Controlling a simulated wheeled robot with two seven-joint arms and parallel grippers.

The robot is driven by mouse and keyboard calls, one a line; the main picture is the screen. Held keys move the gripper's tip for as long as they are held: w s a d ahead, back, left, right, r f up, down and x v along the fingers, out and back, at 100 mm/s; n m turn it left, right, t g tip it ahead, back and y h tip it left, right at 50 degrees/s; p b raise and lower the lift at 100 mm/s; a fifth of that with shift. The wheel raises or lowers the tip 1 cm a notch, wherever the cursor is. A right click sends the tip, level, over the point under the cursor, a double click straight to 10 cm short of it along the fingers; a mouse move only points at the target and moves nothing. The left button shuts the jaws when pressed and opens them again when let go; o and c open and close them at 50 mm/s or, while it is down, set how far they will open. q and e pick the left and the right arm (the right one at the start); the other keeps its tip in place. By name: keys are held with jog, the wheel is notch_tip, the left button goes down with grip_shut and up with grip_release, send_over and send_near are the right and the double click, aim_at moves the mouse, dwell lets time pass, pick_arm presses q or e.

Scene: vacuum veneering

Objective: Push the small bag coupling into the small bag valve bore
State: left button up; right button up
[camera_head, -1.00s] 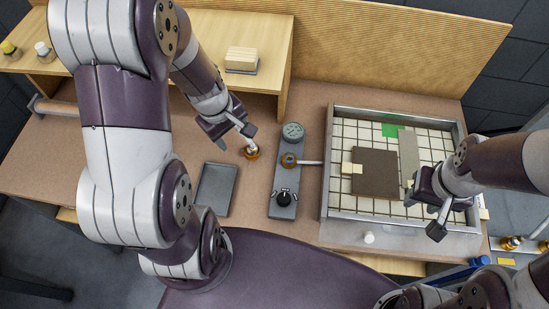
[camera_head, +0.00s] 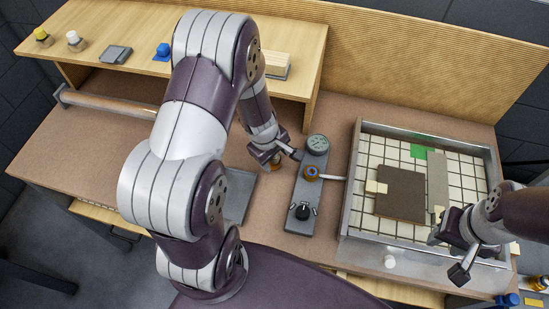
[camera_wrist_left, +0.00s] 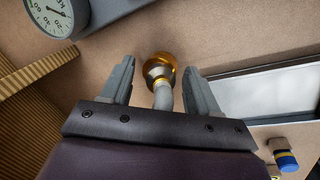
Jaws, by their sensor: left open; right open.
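A brass fitting (camera_head: 275,163) with a pale stem stands on the bench left of the grey gauge panel. In the left wrist view the brass fitting (camera_wrist_left: 159,67) and its pale stem (camera_wrist_left: 163,96) show between the fingers. I cannot tell whether the stem is the coupling, or how deep it sits in the brass part. My left gripper (camera_head: 283,153) is open, its fingers on either side of the stem with gaps; in the wrist view (camera_wrist_left: 160,88) nothing is gripped. My right gripper (camera_head: 449,254) is open and empty above the front right of the tiled frame.
The gauge panel (camera_head: 307,190) carries a gauge (camera_head: 317,143), a brass ring with blue (camera_head: 312,172) and a black knob (camera_head: 302,212). A grey tray (camera_head: 240,195) lies left of it. The tiled frame (camera_head: 352,190) holds a brown board (camera_head: 400,193). A shelf (camera_head: 120,25) stands behind.

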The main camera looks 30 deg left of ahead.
pick_arm(q)
jog(key=shift+s+r, duration=0.1)
grip_shut()
